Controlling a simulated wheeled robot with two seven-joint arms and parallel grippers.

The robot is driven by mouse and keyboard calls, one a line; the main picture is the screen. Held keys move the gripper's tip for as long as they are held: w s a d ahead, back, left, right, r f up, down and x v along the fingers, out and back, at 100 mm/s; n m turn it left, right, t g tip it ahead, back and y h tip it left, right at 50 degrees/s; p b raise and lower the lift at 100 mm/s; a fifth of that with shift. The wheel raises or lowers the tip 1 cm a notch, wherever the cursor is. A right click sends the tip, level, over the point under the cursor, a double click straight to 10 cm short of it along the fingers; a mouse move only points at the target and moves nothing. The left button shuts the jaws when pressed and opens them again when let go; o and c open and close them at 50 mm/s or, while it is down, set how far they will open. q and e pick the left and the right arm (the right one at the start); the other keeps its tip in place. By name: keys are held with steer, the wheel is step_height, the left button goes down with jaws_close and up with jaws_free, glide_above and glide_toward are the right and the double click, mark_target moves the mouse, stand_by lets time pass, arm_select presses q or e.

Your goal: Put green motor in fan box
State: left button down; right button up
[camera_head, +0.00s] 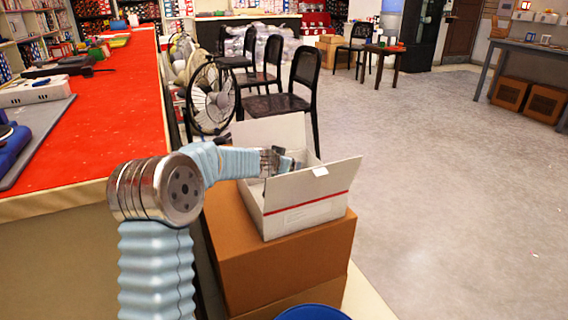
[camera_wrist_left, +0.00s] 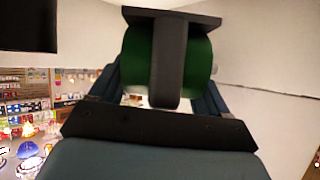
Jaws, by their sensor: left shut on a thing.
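The fan box (camera_head: 300,214), an open white carton with a red stripe, stands on a brown cardboard box with its flaps spread. My left gripper (camera_head: 284,163) is at the box's opening, reaching in from the left. In the left wrist view the green motor (camera_wrist_left: 200,62), with a dark band and dark plate, is between the fingers, and the gripper is shut on it. My right gripper is not in view.
The brown cardboard box (camera_head: 265,255) supports the fan box. A red-topped counter (camera_head: 110,100) runs along the left. A standing fan (camera_head: 212,98) and black chairs (camera_head: 290,95) are behind the box. Open grey floor (camera_head: 450,180) lies to the right.

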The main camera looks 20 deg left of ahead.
arm_select(q)
jaws_free()
steer(key=shift+r, duration=0.2)
steer(key=shift+s+r+p, duration=0.4)
steer(key=shift+r+p, duration=0.25)
steer(key=shift+r, duration=0.05)
steer(key=v, duration=1.1)
steer(key=shift+s+f, duration=0.1)
